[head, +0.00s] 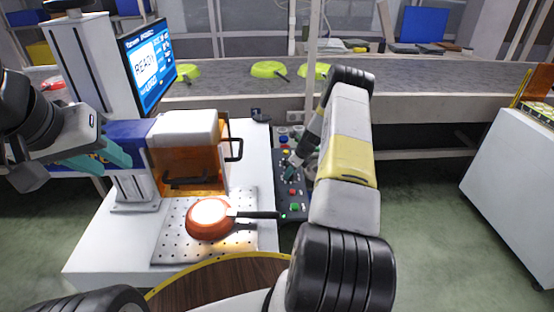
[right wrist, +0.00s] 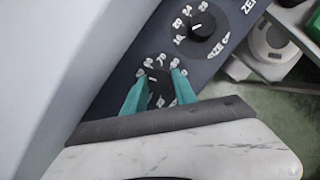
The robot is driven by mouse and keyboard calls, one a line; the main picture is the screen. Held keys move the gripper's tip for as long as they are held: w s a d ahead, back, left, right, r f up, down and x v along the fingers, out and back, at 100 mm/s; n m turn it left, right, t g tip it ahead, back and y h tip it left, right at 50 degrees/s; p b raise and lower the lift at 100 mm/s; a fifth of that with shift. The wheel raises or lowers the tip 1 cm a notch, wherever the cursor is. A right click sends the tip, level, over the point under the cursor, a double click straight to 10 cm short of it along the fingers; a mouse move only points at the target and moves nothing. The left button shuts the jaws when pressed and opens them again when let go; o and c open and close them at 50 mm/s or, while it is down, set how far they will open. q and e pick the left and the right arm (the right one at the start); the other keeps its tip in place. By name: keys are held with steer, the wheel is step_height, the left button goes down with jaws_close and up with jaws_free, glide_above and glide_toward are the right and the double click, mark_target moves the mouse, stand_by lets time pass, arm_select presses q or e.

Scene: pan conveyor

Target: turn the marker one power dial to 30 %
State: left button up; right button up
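The control panel (head: 291,190) with buttons and dials stands right of the machine. In the right wrist view, a black dial (right wrist: 157,86) has white numbers around it, partly covered; its white pointer mark points up and left. I take it for the power dial. My right gripper (right wrist: 159,79) has its teal fingers on both sides of this knob, which fills the gap between them. In the head view, my right gripper (head: 294,160) is over the panel, small and partly hidden. My left gripper (head: 117,157) is at the left, its teal fingers apart and empty.
A second dial (right wrist: 202,27), with size numbers, is just above. An orange pan (head: 208,219) lies on the perforated plate (head: 172,240). The screen (head: 149,66) reads READY. Green pans (head: 265,69) lie on the conveyor (head: 225,90). A white cabinet (head: 505,185) is at right.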

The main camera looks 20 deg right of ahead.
jaws_close()
steer(key=shift+n, duration=0.3)
steer(key=n+g, duration=0.1)
steer(key=n, duration=0.2)
steer(key=n+g+y, duration=0.1)
steer(key=n, duration=0.2)
steer(key=shift+w+d+y, duration=0.1)
steer(key=shift+w+y, duration=0.05)
steer(key=shift+y, duration=0.15)
steer(key=n+g, duration=0.1)
steer(key=n, duration=0.3)
steer(key=shift+w, duration=0.1)
steer(key=shift+n+g, duration=0.7)
steer(key=shift+n, duration=1.2)
steer(key=o, duration=0.6)
jaws_free()
